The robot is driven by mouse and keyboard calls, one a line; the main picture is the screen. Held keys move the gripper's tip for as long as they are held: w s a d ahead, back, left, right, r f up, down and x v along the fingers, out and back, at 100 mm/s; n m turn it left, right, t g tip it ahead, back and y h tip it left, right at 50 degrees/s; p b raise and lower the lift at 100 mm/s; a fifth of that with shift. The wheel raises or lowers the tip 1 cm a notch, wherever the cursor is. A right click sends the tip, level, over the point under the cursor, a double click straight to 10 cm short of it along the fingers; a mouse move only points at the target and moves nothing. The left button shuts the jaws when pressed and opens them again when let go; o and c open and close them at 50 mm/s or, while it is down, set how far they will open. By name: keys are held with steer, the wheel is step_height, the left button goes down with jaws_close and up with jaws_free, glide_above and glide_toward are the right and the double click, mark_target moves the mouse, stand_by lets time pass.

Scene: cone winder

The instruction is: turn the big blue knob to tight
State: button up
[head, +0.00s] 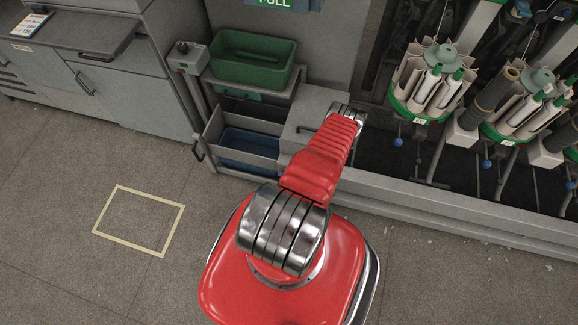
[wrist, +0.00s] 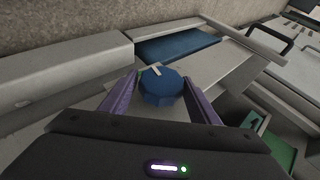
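The big blue knob (wrist: 162,90) shows in the wrist view, many-sided, with a small pale pointer or mark (wrist: 151,71) at its far left edge. My gripper (wrist: 160,84) has its two purple fingers apart, one on the left and one on the right of the knob. The fingers look open around it; I cannot tell whether either touches it. In the head view my red arm reaches away towards the grey machine box (head: 308,112). The knob and my fingers are hidden there.
A blue bin (head: 250,147) sits in a grey drawer left of my arm, below a green bin (head: 252,60). A winder with cone packages (head: 430,80) stands at the right, behind a low grey rail (head: 440,205). Floor with a yellow-taped square (head: 140,220) is clear at left.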

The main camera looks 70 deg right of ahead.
steer(key=shift+o, duration=1.1)
steer(key=v, duration=1.3)
steer(key=shift+s+r, duration=0.25)
steer(key=shift+a, duration=0.1)
